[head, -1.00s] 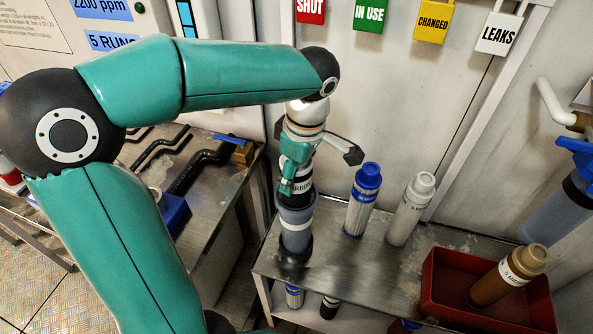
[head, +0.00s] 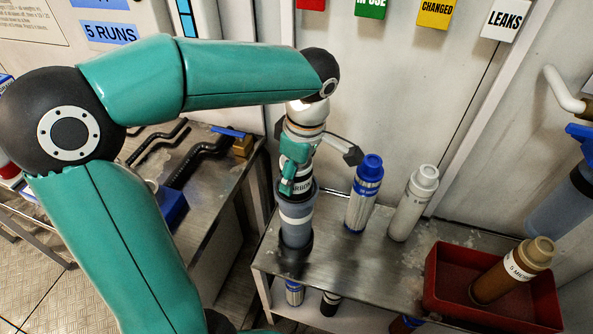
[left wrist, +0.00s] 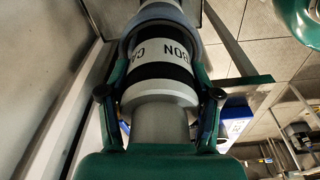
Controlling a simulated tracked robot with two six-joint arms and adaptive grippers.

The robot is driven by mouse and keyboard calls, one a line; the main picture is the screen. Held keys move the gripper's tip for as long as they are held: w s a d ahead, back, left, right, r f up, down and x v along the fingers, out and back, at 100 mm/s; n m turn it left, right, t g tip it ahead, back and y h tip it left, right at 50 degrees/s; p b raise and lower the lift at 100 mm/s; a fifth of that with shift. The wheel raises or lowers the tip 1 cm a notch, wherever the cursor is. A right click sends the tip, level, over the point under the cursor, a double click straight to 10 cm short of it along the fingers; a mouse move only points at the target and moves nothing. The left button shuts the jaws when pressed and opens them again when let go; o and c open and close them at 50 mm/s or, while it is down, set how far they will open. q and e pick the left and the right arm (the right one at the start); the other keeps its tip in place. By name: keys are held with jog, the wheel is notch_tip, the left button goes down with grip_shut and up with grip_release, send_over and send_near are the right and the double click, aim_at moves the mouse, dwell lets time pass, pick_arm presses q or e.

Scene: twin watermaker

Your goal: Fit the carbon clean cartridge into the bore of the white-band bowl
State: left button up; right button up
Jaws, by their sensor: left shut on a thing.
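The carbon clean cartridge (head: 302,184) is white with a black band and CARBON lettering. It stands upright with its lower end inside the mouth of the grey white-band bowl (head: 296,228), which stands at the left end of the metal bench. My left gripper (head: 291,180) is shut on the cartridge from above, close over the bowl's rim. In the left wrist view the cartridge (left wrist: 162,50) lies between the two fingers, and the bowl's rim (left wrist: 158,15) surrounds its far end. The depth inside the bore is hidden. My right gripper is not in view.
A blue-capped cartridge (head: 364,195) and a white cartridge (head: 412,203) stand just right of the bowl. A red tray (head: 440,303) holds a brown cartridge (head: 512,270). The wall is close behind. Pipes lie on another bench (head: 222,185) at left.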

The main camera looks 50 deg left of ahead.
pick_arm(q)
jog(key=shift+f+b, duration=0.7)
jog(key=shift+f, duration=0.2)
jog(key=shift+r, duration=0.1)
